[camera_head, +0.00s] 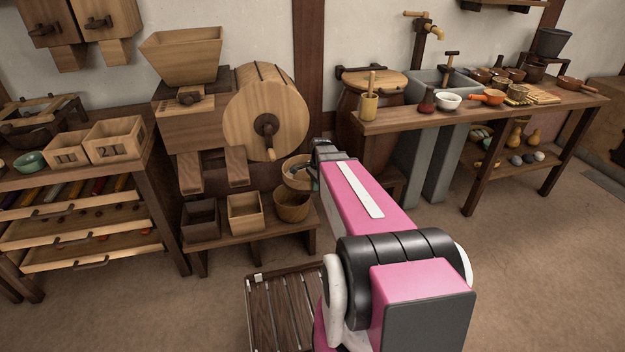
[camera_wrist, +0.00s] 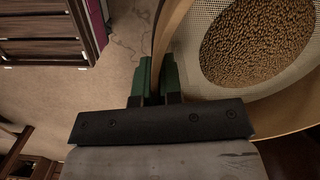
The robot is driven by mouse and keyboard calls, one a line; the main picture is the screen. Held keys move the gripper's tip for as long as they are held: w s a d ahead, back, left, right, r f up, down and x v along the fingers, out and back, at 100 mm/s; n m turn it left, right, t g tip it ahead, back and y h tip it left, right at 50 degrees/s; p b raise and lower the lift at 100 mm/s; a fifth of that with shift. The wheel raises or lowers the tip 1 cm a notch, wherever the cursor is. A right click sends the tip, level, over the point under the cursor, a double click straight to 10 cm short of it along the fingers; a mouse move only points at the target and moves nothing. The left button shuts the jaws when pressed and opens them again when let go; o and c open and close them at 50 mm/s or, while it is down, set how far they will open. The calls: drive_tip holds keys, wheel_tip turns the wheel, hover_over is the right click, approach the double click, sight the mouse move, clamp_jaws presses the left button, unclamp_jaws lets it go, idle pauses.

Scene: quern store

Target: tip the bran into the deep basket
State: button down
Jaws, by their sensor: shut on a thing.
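My gripper (camera_head: 315,168) is shut on the rim of a round wooden sieve (camera_head: 296,178), in front of the right side of the wooden drum machine. In the wrist view, the green fingers of my gripper (camera_wrist: 158,82) pinch the sieve's thin wall, with the mesh (camera_wrist: 196,75) to the right. A round heap of brown, grainy bran (camera_wrist: 258,42) lies on the mesh. A round basket (camera_head: 291,210) stands on the low bench, just below the sieve in the head view. Its inside is mostly hidden, and I cannot tell the height gap.
Two square wooden boxes (camera_head: 246,214) (camera_head: 201,221) stand left of the basket on the low bench (camera_head: 250,243). The drum machine (camera_head: 262,112) rises behind. A worktable (camera_head: 480,115) with bowls is at the right. A slatted wooden rack (camera_head: 275,312) is low in front.

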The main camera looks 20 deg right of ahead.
drive_tip(key=w+f+m, duration=0.1)
drive_tip(key=w+d+f, duration=0.1)
drive_tip(key=w+f+m, duration=0.1)
drive_tip(key=shift+w+d+f+m, duration=0.2)
drive_tip(key=shift+d+f+m, duration=0.1)
drive_tip(key=shift+f, duration=3.5)
drive_tip(key=shift+a+r+g+h, duration=0.1)
drive_tip(key=shift+r+g+h, duration=0.15)
drive_tip(key=shift+r+h, duration=1.05)
drive_tip(key=shift+a+r+g+h, duration=0.1)
drive_tip(key=shift+r+g+h, duration=0.15)
drive_tip(key=shift+r+h, duration=1)
drive_tip(key=shift+f+h, duration=0.3)
drive_tip(key=shift+h, duration=0.15)
drive_tip(key=shift+w+a+r+g+h, duration=0.15)
drive_tip(key=shift+a+r+h, duration=0.1)
drive_tip(key=shift+h, duration=0.35)
drive_tip(key=shift+s+a+r+g+h, duration=0.15)
drive_tip(key=shift+r+h, duration=0.1)
drive_tip(key=shift+h, duration=0.35)
drive_tip(key=shift+w, duration=0.1)
